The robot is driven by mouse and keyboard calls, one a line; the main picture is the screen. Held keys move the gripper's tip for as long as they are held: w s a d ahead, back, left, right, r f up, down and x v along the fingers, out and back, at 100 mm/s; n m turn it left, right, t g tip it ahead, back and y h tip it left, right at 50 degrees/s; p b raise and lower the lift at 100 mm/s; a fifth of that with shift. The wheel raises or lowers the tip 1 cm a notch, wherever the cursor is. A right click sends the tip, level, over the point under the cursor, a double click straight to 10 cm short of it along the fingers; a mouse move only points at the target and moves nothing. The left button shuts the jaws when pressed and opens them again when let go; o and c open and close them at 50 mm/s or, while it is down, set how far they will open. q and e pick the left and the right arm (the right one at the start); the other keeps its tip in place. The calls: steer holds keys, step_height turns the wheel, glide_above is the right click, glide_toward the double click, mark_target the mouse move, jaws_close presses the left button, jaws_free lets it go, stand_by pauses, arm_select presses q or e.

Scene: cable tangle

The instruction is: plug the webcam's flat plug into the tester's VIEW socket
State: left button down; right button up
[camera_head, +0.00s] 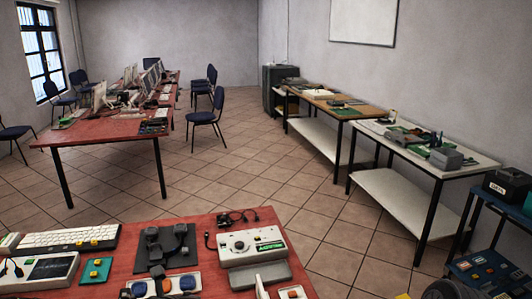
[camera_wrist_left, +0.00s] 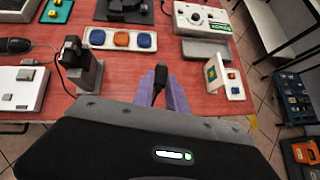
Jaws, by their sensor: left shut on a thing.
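My left gripper (camera_wrist_left: 160,82) shows in the left wrist view, its purple fingers shut on a small dark plug (camera_wrist_left: 159,84) above the red table. The plug's cable and face are mostly hidden. A black camera-like thing on a grey stand (camera_wrist_left: 75,55), perhaps the webcam, is to its left. A white box with knobs and a green label (camera_head: 250,245), perhaps the tester, is at the table's right; it also shows in the wrist view (camera_wrist_left: 202,18). A small white panel with coloured sockets (camera_wrist_left: 222,76) stands right of my gripper. No VIEW label is readable. My right gripper is out of view.
A strip of blue and orange buttons (camera_wrist_left: 123,40) lies beyond the gripper. A keyboard (camera_head: 70,238), a white device (camera_head: 40,272) and a black stand (camera_head: 166,248) crowd the table (camera_head: 200,225). A black mouse-like thing (camera_wrist_left: 15,45) lies far left. Bare red table surrounds the plug.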

arm_select(q)
steer(key=s+f, duration=0.2)
steer(key=f, duration=0.1)
steer(key=shift+s+m+h, duration=0.15)
steer(key=shift+m+h, duration=0.15)
steer(key=shift+r, duration=0.15)
step_height(320, 180, up, 8)
steer(key=p, duration=0.4)
stand_by(0.6)
stand_by(0.5)
